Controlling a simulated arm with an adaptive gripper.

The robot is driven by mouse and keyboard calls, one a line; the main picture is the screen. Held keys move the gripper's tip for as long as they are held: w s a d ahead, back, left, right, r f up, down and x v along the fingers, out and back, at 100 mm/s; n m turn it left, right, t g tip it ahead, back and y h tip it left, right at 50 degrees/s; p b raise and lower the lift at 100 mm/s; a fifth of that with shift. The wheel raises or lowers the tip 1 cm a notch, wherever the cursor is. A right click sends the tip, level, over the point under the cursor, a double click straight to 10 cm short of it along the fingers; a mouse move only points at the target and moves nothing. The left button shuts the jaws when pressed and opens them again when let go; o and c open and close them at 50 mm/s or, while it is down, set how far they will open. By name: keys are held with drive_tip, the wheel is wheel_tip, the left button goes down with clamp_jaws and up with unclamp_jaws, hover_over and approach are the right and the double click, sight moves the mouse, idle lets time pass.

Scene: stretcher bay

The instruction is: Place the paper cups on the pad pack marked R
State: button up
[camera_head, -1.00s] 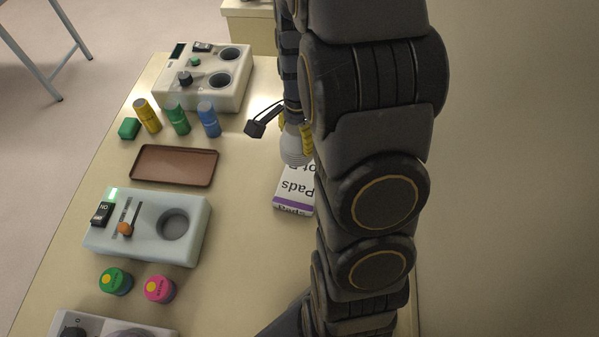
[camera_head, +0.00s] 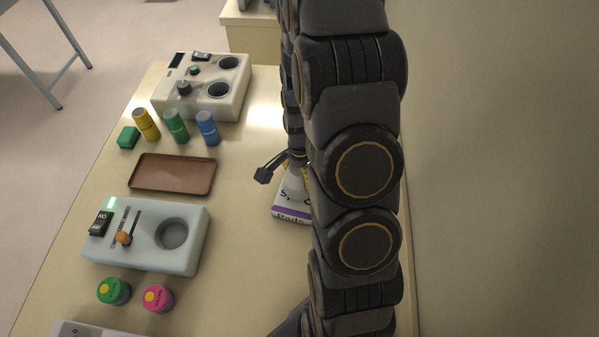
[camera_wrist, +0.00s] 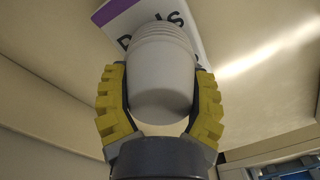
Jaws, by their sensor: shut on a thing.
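A stack of white paper cups (camera_wrist: 160,70) is between the yellow-padded fingers of my gripper (camera_wrist: 160,105) in the wrist view. My gripper is shut on the cups. In the head view the cups (camera_head: 295,186) are partly hidden by my arm. A white pad pack (camera_head: 291,213) with a purple band and the printed word "Pads" lies on the table under the cups. It also shows behind the cups in the wrist view (camera_wrist: 203,25). The cups overlap the pack in both views; I cannot tell whether they touch it. No R mark is legible.
Left of the pack are a brown tray (camera_head: 146,174), a pale device with a round well (camera_head: 140,255), and a white device with two wells (camera_head: 205,102). Yellow (camera_head: 146,125), green (camera_head: 176,126) and blue (camera_head: 207,128) containers stand behind the tray. Two round-capped jars (camera_head: 157,297) stand in front.

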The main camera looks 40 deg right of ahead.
drive_tip(key=shift+f, duration=0.15)
drive_tip(key=o, duration=1.1)
